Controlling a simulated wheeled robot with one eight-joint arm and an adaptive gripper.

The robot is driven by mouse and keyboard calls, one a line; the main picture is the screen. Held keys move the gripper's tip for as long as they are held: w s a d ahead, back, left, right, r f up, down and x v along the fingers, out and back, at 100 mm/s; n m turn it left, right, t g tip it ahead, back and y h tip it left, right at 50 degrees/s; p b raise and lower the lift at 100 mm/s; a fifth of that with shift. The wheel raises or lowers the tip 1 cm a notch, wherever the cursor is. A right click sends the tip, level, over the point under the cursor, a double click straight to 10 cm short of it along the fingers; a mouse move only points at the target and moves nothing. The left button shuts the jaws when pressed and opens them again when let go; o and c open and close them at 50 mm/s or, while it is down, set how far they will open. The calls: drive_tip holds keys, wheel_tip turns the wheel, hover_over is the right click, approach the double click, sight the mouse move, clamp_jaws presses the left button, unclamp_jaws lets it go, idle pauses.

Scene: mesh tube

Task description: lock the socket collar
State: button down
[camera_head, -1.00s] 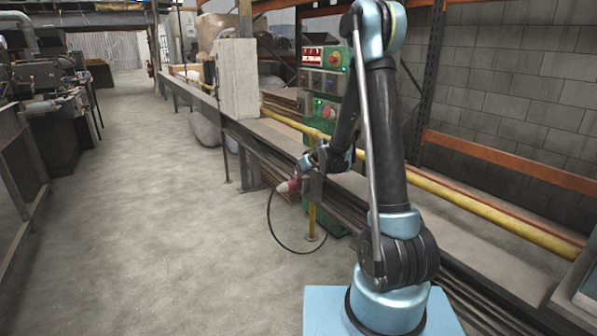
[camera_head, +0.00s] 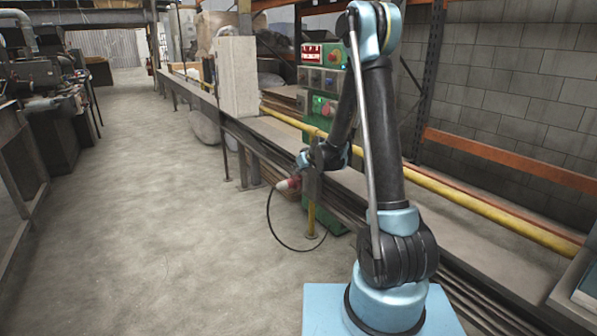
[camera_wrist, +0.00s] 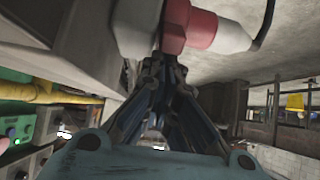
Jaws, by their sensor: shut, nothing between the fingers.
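A red collar (camera_wrist: 190,27) shows at the top of the wrist view, between a pale socket part (camera_wrist: 135,22) on its left and a white-grey plug body (camera_wrist: 226,36) on its right. A black cable (camera_wrist: 266,22) leaves the plug. My gripper (camera_wrist: 163,66) is shut and empty, its fingertips just below the collar in the picture; I cannot tell whether they touch it. In the head view the red collar (camera_head: 294,183) and plug (camera_head: 283,186) are small, beside my gripper, which is partly hidden there by my wrist. Any locking marks are too small to see.
The cable (camera_head: 268,222) hangs in a loop towards the floor. A yellow post (camera_head: 311,218) stands beside it. A green control panel (camera_head: 325,85) and a long yellow rail (camera_head: 480,215) lie behind my arm. The concrete floor (camera_head: 150,220) at left is clear.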

drive_tip(key=v, duration=1.2)
idle(0.3)
